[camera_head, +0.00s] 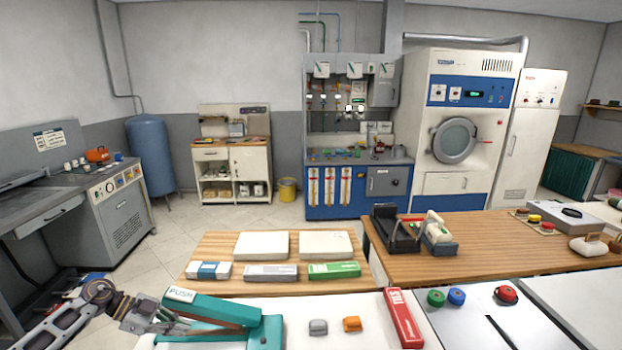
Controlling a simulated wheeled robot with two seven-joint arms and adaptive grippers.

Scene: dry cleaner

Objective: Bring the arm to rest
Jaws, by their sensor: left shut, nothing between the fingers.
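My left arm comes in from the lower left, and its gripper (176,322) is shut and empty. It is low over the front edge of the white counter (370,310). A teal device with a PUSH label (215,308) stands just right of the fingers. I cannot tell whether the fingertips touch it. My right arm and gripper are not in view.
Several boxes (333,270) lie on the wooden surface behind. Green, blue and red buttons (506,294) are at right. Bare counter shows between the boxes and blocks.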

